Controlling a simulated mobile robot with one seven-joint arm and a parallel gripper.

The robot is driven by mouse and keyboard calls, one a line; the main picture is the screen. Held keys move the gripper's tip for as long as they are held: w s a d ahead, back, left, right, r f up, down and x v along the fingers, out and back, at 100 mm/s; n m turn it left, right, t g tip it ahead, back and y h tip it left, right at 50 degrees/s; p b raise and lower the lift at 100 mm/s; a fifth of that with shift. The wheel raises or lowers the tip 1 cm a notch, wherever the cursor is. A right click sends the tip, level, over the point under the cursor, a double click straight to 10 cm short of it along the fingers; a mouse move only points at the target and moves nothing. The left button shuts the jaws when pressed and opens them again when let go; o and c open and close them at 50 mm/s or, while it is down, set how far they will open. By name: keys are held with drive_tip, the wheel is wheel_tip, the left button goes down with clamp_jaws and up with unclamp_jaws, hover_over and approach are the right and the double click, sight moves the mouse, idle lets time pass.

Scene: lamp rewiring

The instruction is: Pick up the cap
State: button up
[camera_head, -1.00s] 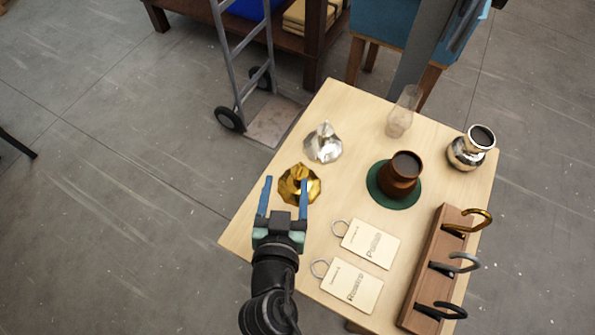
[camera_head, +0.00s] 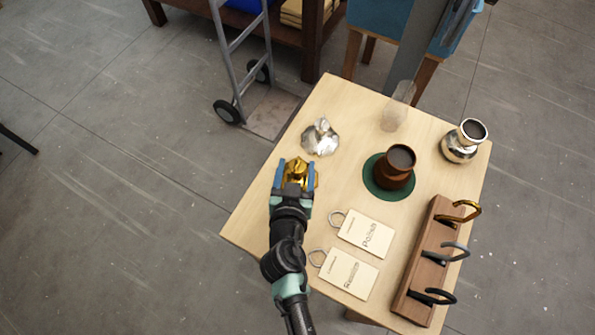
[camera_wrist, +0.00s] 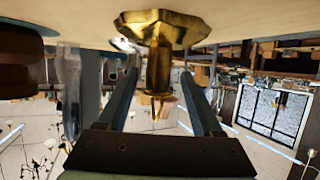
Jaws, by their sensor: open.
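The task names only a cap, and two faceted cap-like pieces stand on the table. The gold cap (camera_head: 297,170) has a wide faceted base and a narrow stem. My gripper (camera_head: 296,174) is open, with its blue fingers on either side of the gold cap. In the wrist view the gold cap (camera_wrist: 160,28) shows upside down, its stem between my open fingers (camera_wrist: 158,85); I cannot tell whether they touch it. The silver cap (camera_head: 320,138) stands just behind, free of the gripper.
A brown pot (camera_head: 394,168) stands on a green round mat (camera_head: 372,184). A silver vase (camera_head: 463,143) and a clear glass (camera_head: 397,108) stand beyond. Two tags (camera_head: 366,234) lie at the front, beside a wooden hook rack (camera_head: 428,258). The table's left edge is near my gripper.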

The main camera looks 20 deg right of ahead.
sight(299, 160)
drive_tip(key=shift+x, duration=1.95)
drive_tip(key=shift+s+f, duration=0.15)
clamp_jaws()
